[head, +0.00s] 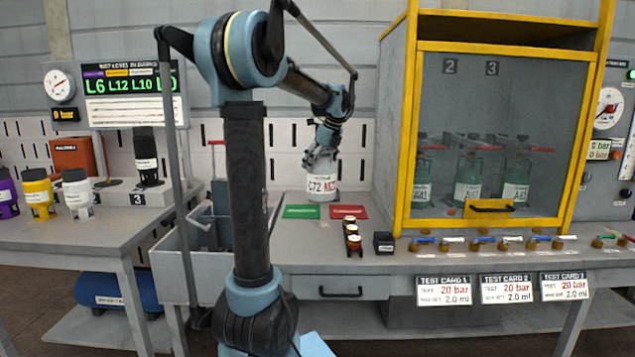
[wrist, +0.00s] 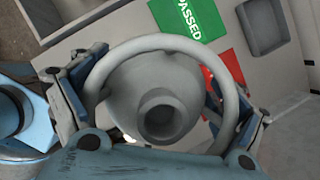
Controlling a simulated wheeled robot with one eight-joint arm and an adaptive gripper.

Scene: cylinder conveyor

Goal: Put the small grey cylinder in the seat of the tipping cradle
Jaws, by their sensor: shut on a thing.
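My gripper (head: 322,158) is shut on a light grey cylinder (head: 321,184) with a white label reading "C72" and red lettering. The cylinder hangs upright over the bench, by the green and red mats; its height above them is hard to tell. In the wrist view, the jaws stand on both sides of the cylinder's round guard ring (wrist: 160,42), with the grey neck (wrist: 165,117) in the middle. A grey-blue fixture (head: 212,222) with a bar stands in the bench's left bay. It may be the tipping cradle; its seat is not clear.
The green mat (head: 302,212) and red mat (head: 348,212) lie on the bench. A yellow-framed cabinet (head: 490,120) holds green cylinders at right. Several cylinders, one white (head: 77,194), stand on the left table.

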